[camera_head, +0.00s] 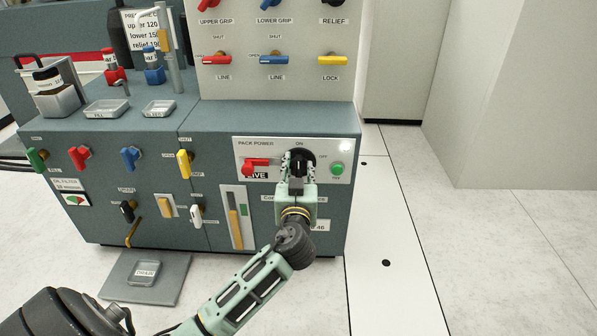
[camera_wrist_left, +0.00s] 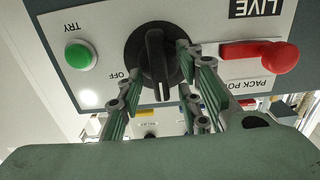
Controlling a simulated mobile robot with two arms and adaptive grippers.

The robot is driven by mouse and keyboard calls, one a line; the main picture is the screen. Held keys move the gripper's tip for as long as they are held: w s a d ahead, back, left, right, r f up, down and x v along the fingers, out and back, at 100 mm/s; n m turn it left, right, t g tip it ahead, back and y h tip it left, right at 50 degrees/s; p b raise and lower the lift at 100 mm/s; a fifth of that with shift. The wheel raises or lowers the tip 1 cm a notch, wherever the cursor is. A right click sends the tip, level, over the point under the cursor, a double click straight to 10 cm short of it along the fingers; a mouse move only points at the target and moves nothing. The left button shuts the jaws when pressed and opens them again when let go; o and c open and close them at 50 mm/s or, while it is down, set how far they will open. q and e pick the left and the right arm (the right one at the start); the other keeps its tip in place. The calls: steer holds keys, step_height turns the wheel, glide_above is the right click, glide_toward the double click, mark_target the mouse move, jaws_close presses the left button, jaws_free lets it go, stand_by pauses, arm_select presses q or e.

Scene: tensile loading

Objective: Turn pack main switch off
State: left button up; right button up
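The main switch is a round black rotary knob (camera_head: 302,157) on the white PACK POWER panel (camera_head: 270,146). ON is printed above it and OFF to its upper right. In the left wrist view, which is upside down, the knob (camera_wrist_left: 140,50) has a raised bar standing roughly vertical, with OFF to its left. My left gripper (camera_head: 298,162) is at the knob from the front. Its fingers (camera_wrist_left: 165,78) are spread, with one on each side of the bar's near end. Contact cannot be told. My right gripper is not in view.
A red lever (camera_head: 256,165) with a LIVE label is just left of the knob. A green TRY button (camera_head: 337,169) is just right of it. Coloured valve handles (camera_head: 184,162) fill the cabinet front further left. The floor to the right (camera_head: 480,250) is clear.

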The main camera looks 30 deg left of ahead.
arm_select(q)
jaws_close()
